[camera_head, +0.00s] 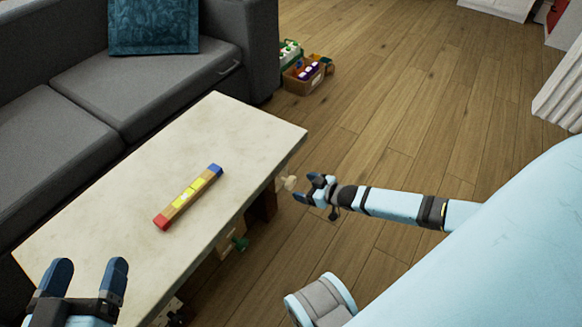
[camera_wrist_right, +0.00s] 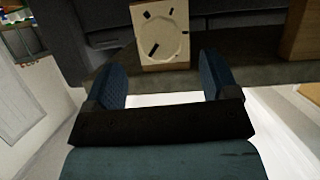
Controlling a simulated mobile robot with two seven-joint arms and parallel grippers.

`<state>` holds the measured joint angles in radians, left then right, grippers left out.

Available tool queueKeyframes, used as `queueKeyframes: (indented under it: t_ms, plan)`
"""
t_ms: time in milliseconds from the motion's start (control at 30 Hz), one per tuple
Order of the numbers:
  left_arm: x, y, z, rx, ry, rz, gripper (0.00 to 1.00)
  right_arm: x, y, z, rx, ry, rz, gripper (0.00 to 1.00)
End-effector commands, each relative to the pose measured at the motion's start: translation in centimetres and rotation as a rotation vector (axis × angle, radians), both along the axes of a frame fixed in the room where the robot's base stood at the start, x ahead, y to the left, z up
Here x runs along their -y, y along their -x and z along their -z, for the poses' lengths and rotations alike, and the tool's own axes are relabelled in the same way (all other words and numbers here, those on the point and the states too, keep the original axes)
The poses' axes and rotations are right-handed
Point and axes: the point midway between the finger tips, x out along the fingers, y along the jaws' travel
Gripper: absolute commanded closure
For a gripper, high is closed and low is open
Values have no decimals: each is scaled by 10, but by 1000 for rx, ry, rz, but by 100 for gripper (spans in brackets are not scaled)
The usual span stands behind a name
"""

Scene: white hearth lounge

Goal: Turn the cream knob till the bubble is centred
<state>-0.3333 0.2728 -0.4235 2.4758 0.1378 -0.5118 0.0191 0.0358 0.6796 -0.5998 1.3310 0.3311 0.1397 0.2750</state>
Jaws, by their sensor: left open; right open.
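The spirit level (camera_head: 188,197), with a red end and a blue end, lies on the pale table (camera_head: 130,215). Its yellow vial shows lighter patches; I cannot tell the bubble's exact position. The cream knob (camera_head: 289,182) sticks out from the table's right side, just beyond the fingertips of my right gripper (camera_head: 307,187). In the right wrist view a round cream face with dark marks (camera_wrist_right: 166,38) lies ahead of the open, empty fingers (camera_wrist_right: 165,78). I see no contact. My left gripper (camera_head: 87,272) is open and empty over the table's near left.
A green knob (camera_head: 240,243) sits lower along the same table side. A grey sofa (camera_head: 150,85) stands behind the table. Boxes of small items (camera_head: 306,75) are on the floor beyond. The wooden floor (camera_head: 410,120) to the right is mostly clear.

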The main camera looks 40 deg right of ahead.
Motion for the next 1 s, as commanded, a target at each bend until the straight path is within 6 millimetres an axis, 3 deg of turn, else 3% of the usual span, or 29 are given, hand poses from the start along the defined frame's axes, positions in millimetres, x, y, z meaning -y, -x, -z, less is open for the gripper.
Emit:
queueKeyframes:
  t_ms: [100, 300, 733, 933, 1000]
  plan:
    - [-4, -6, 4, 72, -41, -3, 20, -9, -22, 14, 2, -1, 0, 20]
    - [-8, -12, 1, 160, -94, -7, 20, -18, -46, 23, 1, 0, 0, 20]
    - [-9, -15, -8, 208, -108, -12, 20, -22, -54, 24, -1, 0, 0, 20]
    - [-9, -14, -6, 202, -110, -11, 20, -22, -54, 24, -1, 0, 0, 63]
    - [-9, -14, -6, 200, -111, -11, 20, -22, -54, 24, -1, 0, 0, 69]
